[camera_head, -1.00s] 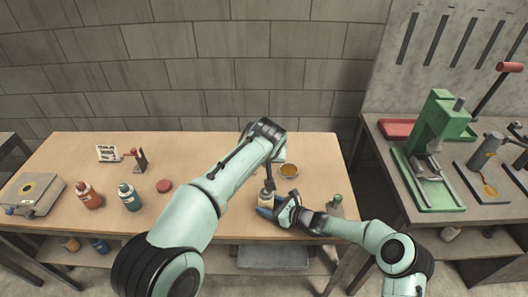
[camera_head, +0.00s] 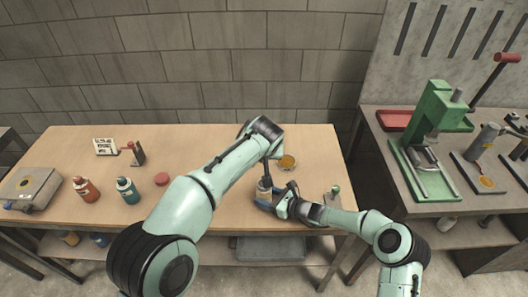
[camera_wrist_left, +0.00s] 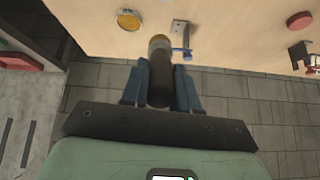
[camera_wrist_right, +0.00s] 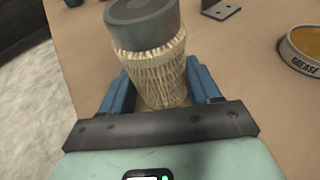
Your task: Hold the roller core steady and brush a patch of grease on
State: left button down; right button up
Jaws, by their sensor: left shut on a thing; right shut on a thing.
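The roller core, a tan mesh-wrapped tube with a dark grey end, stands at the table's front (camera_head: 264,184). In the right wrist view (camera_wrist_right: 150,70) it sits between the blue fingers. My right gripper (camera_head: 268,203) is shut on it low down. My left gripper (camera_wrist_left: 160,90) is shut on a dark handle with a tan end, apparently the brush (camera_wrist_left: 159,75). In the head view it points down just above the core. Contact with the core cannot be told. The grease tin (camera_head: 287,161), holding amber grease, lies behind and right of the core; it shows in the right wrist view (camera_wrist_right: 306,48).
A small metal bracket (camera_wrist_left: 179,32) stands near the tin. Red and teal bottles (camera_head: 128,190), a red puck (camera_head: 161,179) and a grey box (camera_head: 30,187) are at the table's left. A green-topped item (camera_head: 335,192) stands near the right edge. A green press (camera_head: 430,125) is on the side bench.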

pick_arm(q)
jog(key=shift+f, duration=3.5)
jog(key=s+f, duration=0.1)
jog(key=s, duration=0.5)
pick_arm(e)
jog(key=shift+c, duration=0.2)
pick_arm(q)
jog(key=shift+w, duration=3.05)
jog(key=shift+r, duration=4.35)
